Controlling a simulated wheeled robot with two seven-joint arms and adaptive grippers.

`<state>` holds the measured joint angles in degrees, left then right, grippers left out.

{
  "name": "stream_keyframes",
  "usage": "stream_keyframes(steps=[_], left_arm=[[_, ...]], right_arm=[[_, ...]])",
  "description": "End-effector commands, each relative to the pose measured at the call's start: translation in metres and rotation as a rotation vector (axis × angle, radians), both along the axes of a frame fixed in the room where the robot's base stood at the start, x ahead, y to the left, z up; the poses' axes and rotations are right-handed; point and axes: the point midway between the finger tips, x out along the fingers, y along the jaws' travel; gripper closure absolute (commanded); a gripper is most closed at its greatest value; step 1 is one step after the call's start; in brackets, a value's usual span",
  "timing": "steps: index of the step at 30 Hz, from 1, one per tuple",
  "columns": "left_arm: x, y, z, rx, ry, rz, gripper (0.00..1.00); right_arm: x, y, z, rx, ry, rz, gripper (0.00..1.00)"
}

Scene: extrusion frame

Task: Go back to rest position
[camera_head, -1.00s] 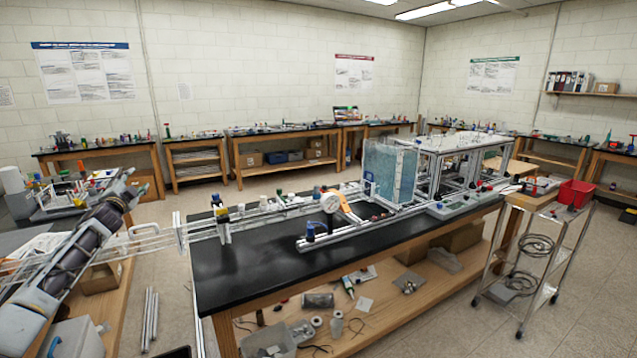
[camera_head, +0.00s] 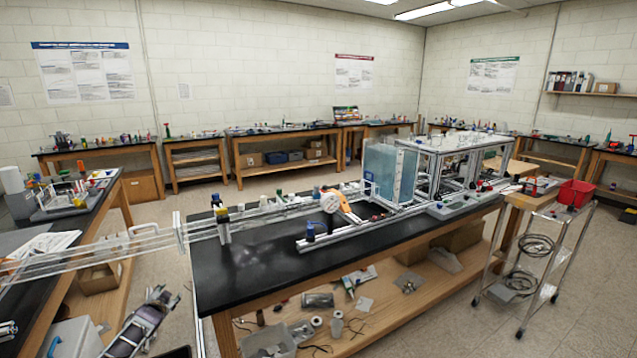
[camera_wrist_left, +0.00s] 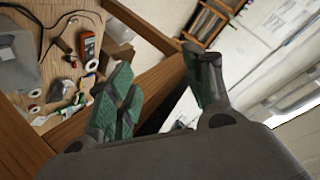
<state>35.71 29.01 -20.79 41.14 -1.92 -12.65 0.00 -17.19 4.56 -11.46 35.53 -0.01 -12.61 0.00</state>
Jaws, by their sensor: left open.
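My left gripper (camera_head: 162,294) is low at the bottom left of the head view, in the gap between the left bench and the black-topped table. It is open and empty. In the left wrist view its green-padded fingers (camera_wrist_left: 160,88) are spread apart, with a wooden table edge behind them. My right gripper is not in view. The extrusion frame (camera_head: 322,238) lies on the black table, well to the right of my left gripper and apart from it.
The black table (camera_head: 255,275) is close on the right, with a lower shelf (camera_head: 385,312) holding loose parts. The left bench (camera_head: 75,250) stands on the other side, with a grey box (camera_head: 75,338) below. A steel cart (camera_head: 535,250) with a red bin (camera_head: 575,193) stands far right.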

Motion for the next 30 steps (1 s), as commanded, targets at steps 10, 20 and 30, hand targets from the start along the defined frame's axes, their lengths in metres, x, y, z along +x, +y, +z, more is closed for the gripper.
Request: stream_keyframes(steps=[10, 20, 30], left_arm=[[-0.072, -0.046, -0.133, -0.122, 0.148, 0.025, 0.49], [-0.158, -0.092, -0.240, -0.206, 0.289, 0.044, 0.49], [-0.262, -0.146, -0.333, -0.286, 0.431, 0.063, 0.49]], right_arm=[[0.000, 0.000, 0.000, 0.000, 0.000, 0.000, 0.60], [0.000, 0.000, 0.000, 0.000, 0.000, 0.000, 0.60], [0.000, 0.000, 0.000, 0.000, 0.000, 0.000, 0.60]])
